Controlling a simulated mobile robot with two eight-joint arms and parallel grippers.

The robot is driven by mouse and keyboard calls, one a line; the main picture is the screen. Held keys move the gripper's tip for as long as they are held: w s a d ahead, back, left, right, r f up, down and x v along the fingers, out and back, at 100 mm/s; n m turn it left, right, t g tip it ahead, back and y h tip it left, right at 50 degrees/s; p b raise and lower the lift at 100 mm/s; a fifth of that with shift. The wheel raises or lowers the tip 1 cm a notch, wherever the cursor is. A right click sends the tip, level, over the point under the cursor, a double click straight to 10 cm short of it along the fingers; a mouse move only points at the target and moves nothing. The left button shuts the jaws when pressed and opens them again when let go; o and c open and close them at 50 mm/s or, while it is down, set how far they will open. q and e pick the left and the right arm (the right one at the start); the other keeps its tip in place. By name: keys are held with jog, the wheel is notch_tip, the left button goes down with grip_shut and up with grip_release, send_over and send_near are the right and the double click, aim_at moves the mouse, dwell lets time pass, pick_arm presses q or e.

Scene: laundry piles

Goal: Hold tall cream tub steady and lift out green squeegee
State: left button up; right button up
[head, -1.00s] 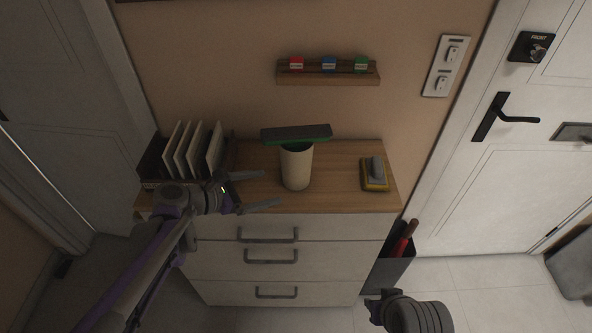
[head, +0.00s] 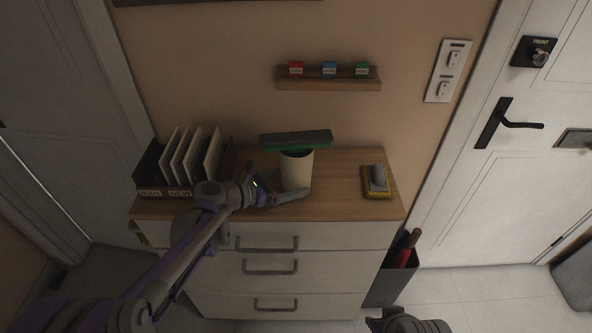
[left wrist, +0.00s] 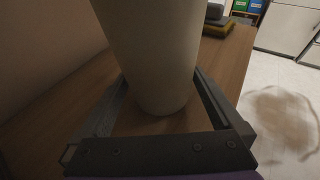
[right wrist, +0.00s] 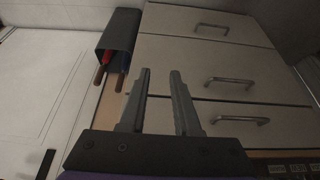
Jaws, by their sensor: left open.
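The tall cream tub (head: 296,172) stands upright on the wooden top of a drawer unit. The green squeegee (head: 297,140) rests in it, its dark wide head with a green edge lying across above the rim; its lower part is hidden inside. My left gripper (head: 284,184) is open, low at the tub. In the left wrist view the tub (left wrist: 155,50) stands between its two fingers (left wrist: 160,82), which are not closed on it. My right gripper (right wrist: 160,75) is open and empty, pointing toward the drawer fronts; only part of its arm shows at the head view's bottom edge.
A yellow and grey block-like tool (head: 376,182) lies right of the tub. A file rack (head: 165,190) with several upright panels stands at the left. A dark bin (head: 388,285) with a red-handled item hangs at the unit's right side. A small shelf (head: 330,84) is on the wall.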

pick_arm(q)
jog(key=shift+w+d+f, duration=0.15)
jog(key=shift+w+d, duration=0.1)
jog(key=shift+d, duration=0.1)
jog(key=c, duration=0.5)
